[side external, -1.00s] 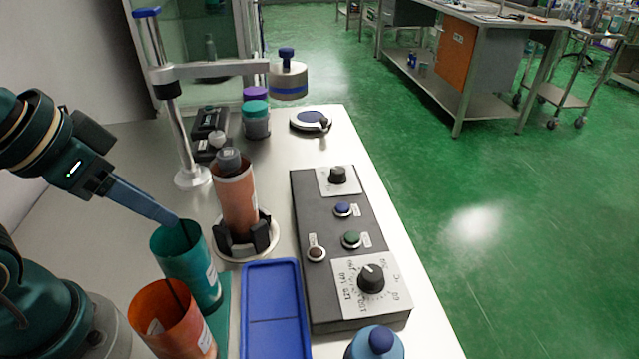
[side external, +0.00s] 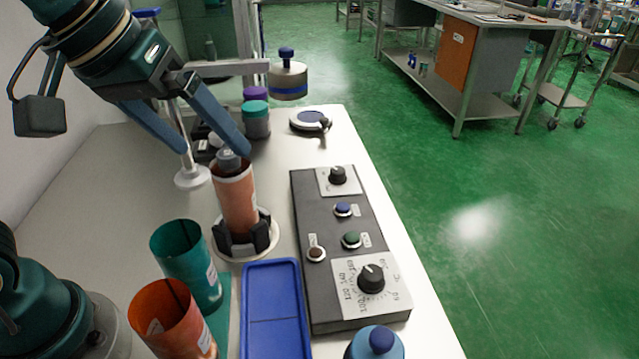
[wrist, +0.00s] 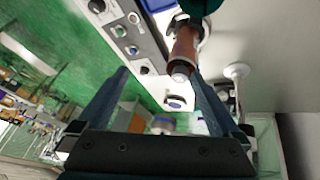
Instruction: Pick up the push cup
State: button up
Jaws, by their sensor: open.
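A pale grey cup with a blue band and a blue knob, which looks like the push cup (side external: 288,82), is at the end of a horizontal metal arm on a post. It also shows between my fingers in the wrist view (wrist: 162,126). My gripper (side external: 215,151) is open and empty, its fingers spread and pointing down, left of the cup and nearer the camera.
A control box (side external: 330,270) with knobs and buttons stands right of the bottle. A blue tray (side external: 275,310), a teal cup (side external: 187,262) and an orange cup (side external: 175,320) stand in front. The post (side external: 180,140) stands close behind my fingers. A round blue-topped disc (side external: 310,120) lies behind.

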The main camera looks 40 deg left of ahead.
jog(key=w+d+f+g, duration=0.1)
jog(key=w+d, duration=0.4)
jog(key=d, duration=0.2)
jog(key=m+g, duration=0.2)
send_over(382, 338)
jog(key=w+a, duration=0.4)
jog(key=s+x, duration=0.2)
jog(key=x, duration=0.7)
jog(key=shift+m+g, duration=0.6)
jog(key=shift+m, duration=0.2)
jog(key=s+d+f, duration=0.1)
jog(key=f, duration=0.1)
jog(key=s+d+f, duration=0.1)
jog(key=f, duration=0.1)
jog(key=s+d+f, duration=0.1)
jog(key=s+f, duration=0.1)
jog(key=shift+d+f, duration=0.25)
jog(key=shift+d, duration=0.1)
jog(key=shift+w+f, duration=0.1)
jog(key=shift+f, duration=1.1)
jog(key=shift+w+f, duration=0.15)
jog(key=shift+f, duration=1)
jog(key=c, duration=1.3)
jog(key=shift+r, duration=0.15)
